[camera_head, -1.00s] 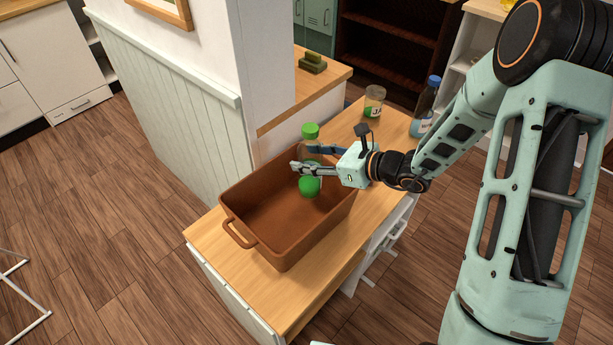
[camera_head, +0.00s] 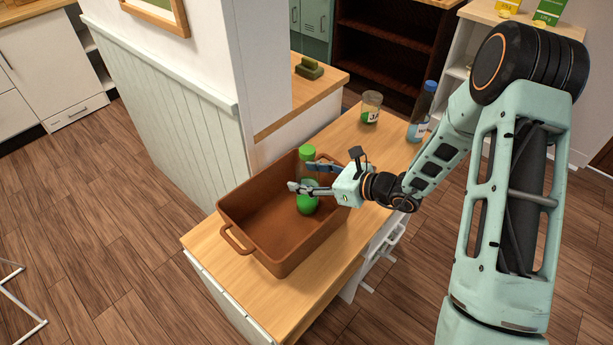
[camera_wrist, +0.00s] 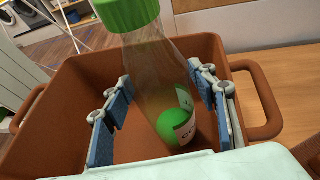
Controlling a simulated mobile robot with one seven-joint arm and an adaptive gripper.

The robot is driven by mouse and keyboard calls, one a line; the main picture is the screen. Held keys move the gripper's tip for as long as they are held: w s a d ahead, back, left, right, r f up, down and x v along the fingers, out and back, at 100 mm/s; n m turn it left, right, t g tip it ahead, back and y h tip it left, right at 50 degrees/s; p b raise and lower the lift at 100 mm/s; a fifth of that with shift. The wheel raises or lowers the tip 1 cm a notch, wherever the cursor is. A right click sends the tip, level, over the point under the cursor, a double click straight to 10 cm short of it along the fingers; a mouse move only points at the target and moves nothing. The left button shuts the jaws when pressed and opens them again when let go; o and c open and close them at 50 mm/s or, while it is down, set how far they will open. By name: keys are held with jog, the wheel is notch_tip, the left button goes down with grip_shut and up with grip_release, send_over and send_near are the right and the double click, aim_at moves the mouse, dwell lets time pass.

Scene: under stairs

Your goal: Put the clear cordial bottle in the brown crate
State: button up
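The clear cordial bottle (camera_head: 308,184) has a green cap and a green lower part. It is inside the brown crate (camera_head: 236,238), near the far right end, roughly upright. My gripper (camera_head: 300,176) reaches over the crate's right wall with one finger on each side of the bottle. In the wrist view, the bottle (camera_wrist: 164,75) stands between the blue finger pads, and a gap shows between it and the left pad. The gripper (camera_wrist: 166,100) looks open around it. The bottle's base is partly hidden, so I cannot see clearly whether it touches the crate floor.
The crate stands on a wooden counter (camera_head: 225,262) beside a white wall. A jar with green contents (camera_head: 371,108) and a blue-capped bottle (camera_head: 421,112) stand behind my gripper. The front of the counter is clear.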

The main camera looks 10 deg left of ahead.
jog(key=shift+o, duration=0.6)
jog(key=shift+r, duration=0.25)
jog(key=v, duration=1.2)
jog(key=shift+f, duration=0.1)
